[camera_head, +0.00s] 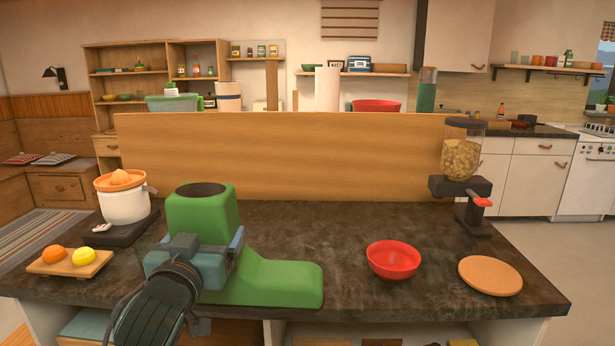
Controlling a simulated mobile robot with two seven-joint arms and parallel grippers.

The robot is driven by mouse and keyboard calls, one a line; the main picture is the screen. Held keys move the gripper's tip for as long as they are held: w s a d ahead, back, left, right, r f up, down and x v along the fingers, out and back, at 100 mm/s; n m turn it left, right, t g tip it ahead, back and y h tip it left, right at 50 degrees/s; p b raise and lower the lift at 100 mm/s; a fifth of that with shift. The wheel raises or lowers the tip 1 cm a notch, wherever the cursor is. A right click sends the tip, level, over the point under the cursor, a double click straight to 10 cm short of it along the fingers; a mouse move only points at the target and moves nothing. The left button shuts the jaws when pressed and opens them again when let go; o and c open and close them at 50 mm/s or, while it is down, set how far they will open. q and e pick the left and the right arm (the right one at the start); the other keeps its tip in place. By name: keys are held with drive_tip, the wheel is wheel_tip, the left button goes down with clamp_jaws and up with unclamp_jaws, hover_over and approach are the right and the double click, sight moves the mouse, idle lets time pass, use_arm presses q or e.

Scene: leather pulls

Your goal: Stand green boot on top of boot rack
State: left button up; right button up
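The green boot (270,281) stands upright on the dark stone counter, its open shaft at the left and its toe pointing right. My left gripper (200,250) is at the near side of the boot's ankle and hides part of it. Its fingers are spread about as wide as the shaft, one toward each side. I cannot tell whether they press on the boot. My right gripper is not in view. I cannot make out anything that is clearly a boot rack.
The counter (330,225) also holds a juicer (123,205), a fruit board (70,270), a red bowl (393,262), a round board (490,276) and a dispenser (461,160). A wooden panel (300,155) rises along the back. Bare counter lies behind the red bowl.

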use_arm(q)
drive_tip(key=s+f, duration=0.1)
drive_tip(key=f+p, duration=0.1)
drive_tip(key=f, duration=0.1)
drive_tip(key=s+f, duration=0.1)
drive_tip(key=f, duration=0.1)
drive_tip(key=shift+s+a, duration=0.2)
drive_tip(key=shift+s, duration=0.15)
drive_tip(key=s+a+f+p, duration=0.2)
drive_tip(key=s+f, duration=0.5)
drive_tip(key=s, duration=0.5)
drive_tip(key=shift+s+y+p, duration=0.15)
drive_tip(key=shift+y+p, duration=0.15)
drive_tip(key=shift+p, duration=0.15)
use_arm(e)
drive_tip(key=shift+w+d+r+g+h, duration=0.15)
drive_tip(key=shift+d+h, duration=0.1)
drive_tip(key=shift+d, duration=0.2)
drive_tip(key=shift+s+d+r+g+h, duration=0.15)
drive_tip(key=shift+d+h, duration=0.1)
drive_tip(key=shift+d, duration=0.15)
use_arm(q)
drive_tip(key=shift+s+a, duration=0.1)
